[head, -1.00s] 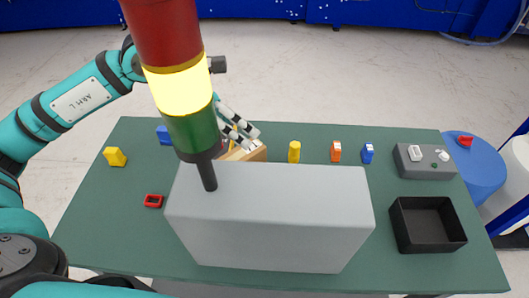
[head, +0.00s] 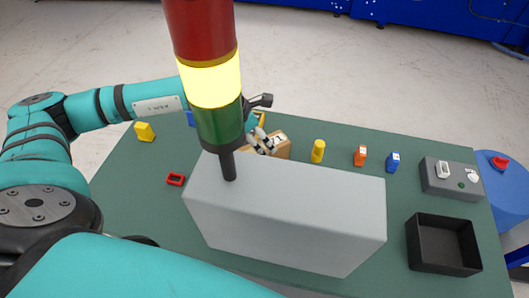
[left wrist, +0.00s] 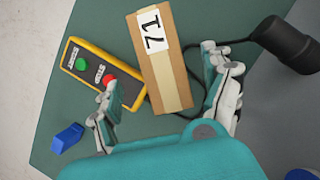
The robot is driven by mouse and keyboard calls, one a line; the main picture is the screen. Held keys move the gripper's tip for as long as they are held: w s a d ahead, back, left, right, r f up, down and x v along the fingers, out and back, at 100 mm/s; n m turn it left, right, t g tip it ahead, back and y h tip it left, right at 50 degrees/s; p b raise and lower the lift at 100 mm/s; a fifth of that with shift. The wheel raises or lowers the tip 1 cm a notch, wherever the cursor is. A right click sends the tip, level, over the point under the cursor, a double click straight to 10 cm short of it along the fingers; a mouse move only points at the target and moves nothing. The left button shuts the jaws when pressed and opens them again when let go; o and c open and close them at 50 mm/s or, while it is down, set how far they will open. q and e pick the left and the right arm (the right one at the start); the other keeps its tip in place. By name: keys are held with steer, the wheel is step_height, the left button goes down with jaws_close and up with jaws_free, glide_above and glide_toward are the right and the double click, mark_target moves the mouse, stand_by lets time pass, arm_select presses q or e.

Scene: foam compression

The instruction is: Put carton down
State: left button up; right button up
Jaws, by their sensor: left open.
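The carton (left wrist: 157,60) is a brown cardboard box with a white label that reads 17 or 71. In the left wrist view it lies on the green table, with its near end between the finger lines. In the head view the carton (head: 283,150) shows behind the grey box, partly hidden by it. My left gripper (left wrist: 167,98) is open, with a gap between each finger and the carton's sides. In the head view the left gripper (head: 262,143) is at the carton, partly hidden by the signal lamp. My right gripper is not in view.
A grey box (head: 285,215) with the signal lamp (head: 212,80) stands in front of the carton. A yellow button box (left wrist: 98,73) lies close left of it, with a cable nearby. Colored blocks, a grey control box (head: 455,180) and a black tray (head: 415,245) are to the right.

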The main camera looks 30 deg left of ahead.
mark_target(263, 145)
arm_select(q)
steer(key=shift+w+f, duration=0.1)
steer(key=shift+f, duration=0.05)
steer(key=p+x, duration=0.3)
steer(key=x, duration=0.1)
steer(key=shift+w+d+f, duration=0.1)
steer(key=shift+d+f, duration=0.05)
steer(key=shift+d, duration=0.1)
steer(key=shift+w+f, duration=0.1)
steer(key=shift+f, duration=0.15)
steer(key=shift+f, duration=0.15)
steer(key=shift+f+b, duration=0.1)
steer(key=shift+b, duration=0.4)
steer(key=shift+c, duration=0.4)
steer(key=c, duration=1.6)
jaws_close()
